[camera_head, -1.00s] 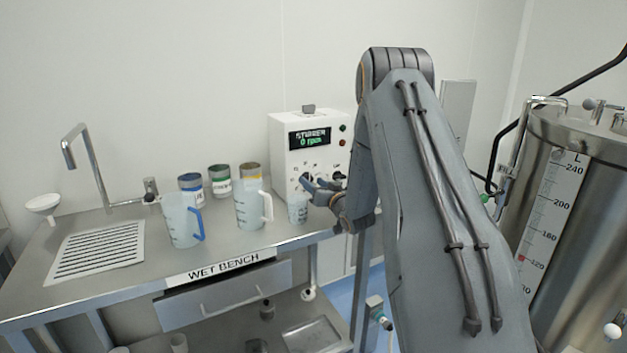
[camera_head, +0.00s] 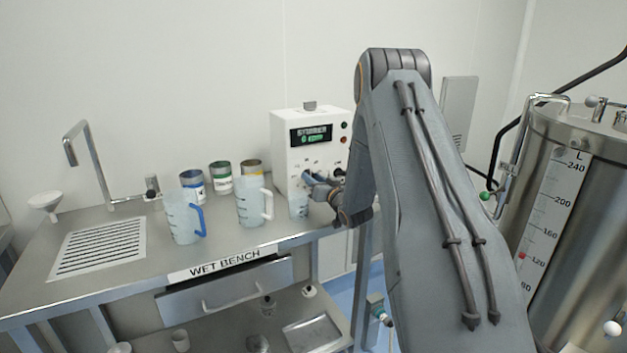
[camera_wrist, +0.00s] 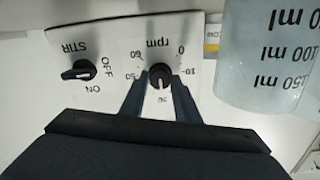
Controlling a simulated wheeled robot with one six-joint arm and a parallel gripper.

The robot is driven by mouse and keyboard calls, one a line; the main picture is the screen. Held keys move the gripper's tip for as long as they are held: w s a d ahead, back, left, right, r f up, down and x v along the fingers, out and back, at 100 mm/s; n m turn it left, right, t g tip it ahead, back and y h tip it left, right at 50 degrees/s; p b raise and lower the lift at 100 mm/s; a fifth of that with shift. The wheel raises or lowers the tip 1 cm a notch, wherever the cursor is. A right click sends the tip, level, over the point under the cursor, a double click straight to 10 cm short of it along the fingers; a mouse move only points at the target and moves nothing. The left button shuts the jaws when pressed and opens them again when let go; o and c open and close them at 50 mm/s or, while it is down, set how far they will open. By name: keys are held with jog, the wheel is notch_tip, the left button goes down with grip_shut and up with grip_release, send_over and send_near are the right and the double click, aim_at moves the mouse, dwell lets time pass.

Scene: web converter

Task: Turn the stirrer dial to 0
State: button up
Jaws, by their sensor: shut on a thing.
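The black stirrer dial (camera_wrist: 160,77) marked "rpm" is on the white panel in the wrist view, which shows the lettering upside down. Its white mark points down in the picture, toward a partly visible number that looks like 30. The 0 (camera_wrist: 181,49) is at the upper right of the dial. My gripper (camera_wrist: 159,82) is shut on the dial, one finger on each side, and the fingers hide some numbers. In the head view the white stirrer box (camera_head: 287,165) stands at the bench's right end, with my gripper (camera_head: 318,184) at its front; its green display digits are too blurred to read.
A small beaker (camera_head: 298,206) stands close to my gripper. Two jugs, one blue-handled (camera_head: 181,220) and one white-handled (camera_head: 250,205), and several tins stand on the wet bench (camera_head: 130,268). A steel tank (camera_head: 590,200) is at right.

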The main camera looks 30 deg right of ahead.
jog(key=n+b, duration=0.2)
jog(key=n, duration=0.1)
jog(key=shift+b, duration=0.3)
jog(key=n+b, duration=0.3)
jog(key=n, duration=0.1)
jog(key=shift+f+n+b, duration=0.1)
jog(key=shift+n+b, duration=0.25)
jog(key=shift+n, duration=0.05)
jog(key=n+b, duration=0.3)
jog(key=shift+n, duration=0.3)
jog(key=n+b, duration=0.3)
jog(key=shift+a+f+n+b, duration=0.1)
jog(key=shift+n+b, duration=0.2)
jog(key=shift+b, duration=0.05)
jog(key=n+b, duration=0.6)
jog(key=b, duration=0.1)
jog(key=shift+f, duration=0.1)
jog(key=n+b, duration=0.5)
jog(key=b, duration=0.1)
jog(key=shift+b, duration=0.35)
jog(key=shift+n, duration=0.4)
